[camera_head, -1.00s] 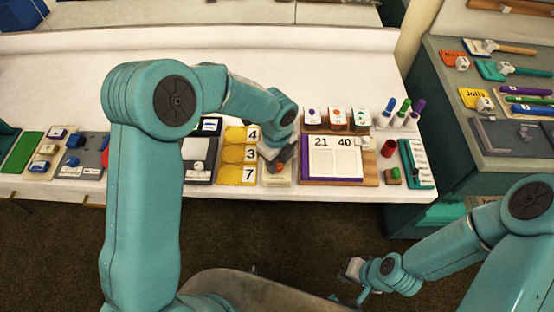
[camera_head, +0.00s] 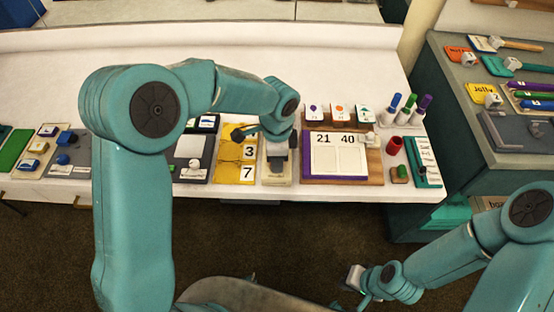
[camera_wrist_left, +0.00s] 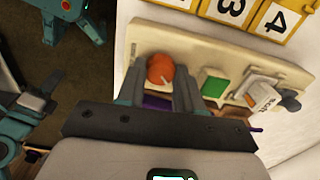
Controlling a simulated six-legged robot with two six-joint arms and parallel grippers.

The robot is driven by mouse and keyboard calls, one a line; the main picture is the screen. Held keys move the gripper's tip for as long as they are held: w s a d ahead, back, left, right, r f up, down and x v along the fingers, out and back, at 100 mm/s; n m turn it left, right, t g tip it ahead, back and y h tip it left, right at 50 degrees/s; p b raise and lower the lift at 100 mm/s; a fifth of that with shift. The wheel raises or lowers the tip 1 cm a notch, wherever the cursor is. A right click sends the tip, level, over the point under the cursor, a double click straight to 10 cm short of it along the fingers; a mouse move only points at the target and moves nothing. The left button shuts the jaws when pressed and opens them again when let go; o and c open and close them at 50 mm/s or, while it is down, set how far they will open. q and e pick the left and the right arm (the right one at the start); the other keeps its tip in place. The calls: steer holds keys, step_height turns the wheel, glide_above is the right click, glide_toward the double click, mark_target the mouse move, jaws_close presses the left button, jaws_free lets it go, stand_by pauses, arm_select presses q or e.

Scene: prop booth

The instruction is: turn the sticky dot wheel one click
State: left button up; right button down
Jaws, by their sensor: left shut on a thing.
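The orange-red wheel (camera_wrist_left: 164,70) with a small white mark sits on a beige board (camera_wrist_left: 235,52) in the left wrist view. My left gripper (camera_wrist_left: 158,76) has a finger on each side of the wheel and is shut on it. In the head view, my left gripper (camera_head: 278,158) is over the same beige board (camera_head: 274,180), and it hides the wheel there. A green block (camera_wrist_left: 213,83), a white labelled block (camera_wrist_left: 262,97) and a dark knob (camera_wrist_left: 290,100) are also on the board. My right gripper (camera_head: 354,280) hangs low in front of the bench; its jaws are too small to read.
Yellow number cards (camera_head: 234,172) lie close left of the board. The white bench behind is clear.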

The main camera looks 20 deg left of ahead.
arm_select(q)
steer(key=n+b, duration=0.1)
steer(key=n, duration=0.3)
steer(key=shift+f+n+b, duration=0.1)
steer(key=shift+n+b, duration=0.2)
steer(key=shift+b, duration=0.1)
steer(key=shift+n+b, duration=0.6)
steer(key=shift+n, duration=1)
steer(key=shift+n, duration=0.3)
steer(key=o, duration=1)
steer(key=shift+o, duration=0.2)
step_height(320, 180, up, 17)
steer(key=p, duration=0.1)
steer(key=shift+f+p, duration=0.2)
steer(key=shift+p, duration=0.1)
steer(key=shift+s, duration=0.1)
